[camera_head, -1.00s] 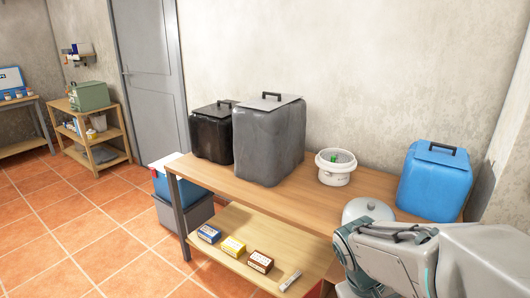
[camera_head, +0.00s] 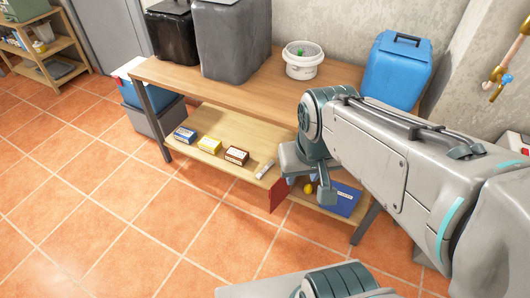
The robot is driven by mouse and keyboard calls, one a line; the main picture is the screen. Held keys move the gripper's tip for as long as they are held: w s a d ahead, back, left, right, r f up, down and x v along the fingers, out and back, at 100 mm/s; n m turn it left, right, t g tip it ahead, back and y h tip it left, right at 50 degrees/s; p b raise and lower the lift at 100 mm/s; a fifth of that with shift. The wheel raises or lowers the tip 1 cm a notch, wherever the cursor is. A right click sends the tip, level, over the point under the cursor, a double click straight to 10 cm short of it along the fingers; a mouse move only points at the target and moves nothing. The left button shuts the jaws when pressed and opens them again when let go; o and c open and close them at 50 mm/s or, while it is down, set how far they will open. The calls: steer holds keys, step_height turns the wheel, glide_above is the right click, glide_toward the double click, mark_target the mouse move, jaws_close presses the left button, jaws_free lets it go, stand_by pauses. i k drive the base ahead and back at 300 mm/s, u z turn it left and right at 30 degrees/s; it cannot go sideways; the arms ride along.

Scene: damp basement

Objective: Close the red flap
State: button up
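The red flap (camera_head: 277,194) stands out from the front of the lower shelf, at the middle of the bench. It looks swung outward, with its face seen at an angle. My arm comes in from the right and its end reaches down to the lower shelf. My gripper (camera_head: 291,179) is just right of and behind the flap's upper edge. Whether it touches the flap, and how its fingers stand, is too small and partly hidden by my wrist to tell.
On the lower shelf (camera_head: 225,168) are blue, yellow and brown boxes, a small grey item (camera_head: 265,169), a yellow object (camera_head: 308,188) and a blue box (camera_head: 342,200). Grey and blue canisters and a white bucket (camera_head: 302,62) stand on the bench top.

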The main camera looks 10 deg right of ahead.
mark_target(279, 190)
steer(key=u, duration=1.2)
steer(key=i, duration=2.15)
steer(key=z, duration=2.85)
steer(key=k, duration=0.3)
steer(key=z, duration=0.75)
